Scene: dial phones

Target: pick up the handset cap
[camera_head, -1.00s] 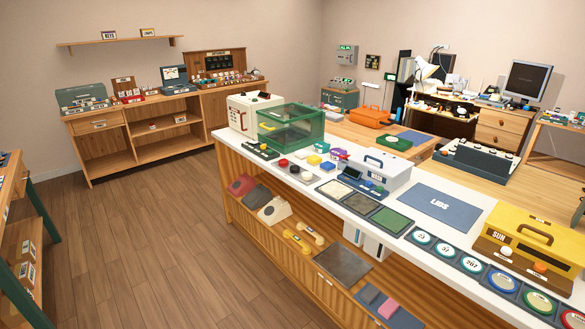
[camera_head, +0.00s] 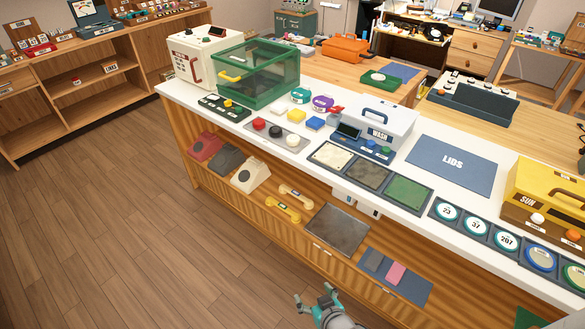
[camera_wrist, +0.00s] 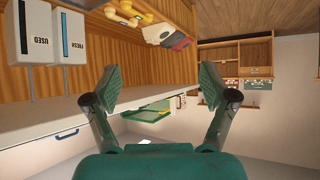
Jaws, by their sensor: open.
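No part is labelled as the handset cap, so I cannot tell it for certain. A red round cap (camera_head: 259,124), a black round cap (camera_head: 276,132) and a white round cap (camera_head: 293,140) sit in a row on a grey tray (camera_head: 265,138) on the white counter. A cream handset (camera_head: 296,194) and a yellow handset (camera_head: 282,209) lie on the shelf below. My gripper (camera_head: 318,297) is low in front of the counter, far from the caps. In the wrist view its two fingers (camera_wrist: 160,86) are spread with nothing between them.
The yellow sun box (camera_head: 550,190) is at the right. Telephones (camera_head: 228,160) fill the shelf's left part. Wooden floor (camera_head: 110,240) is clear at the left.

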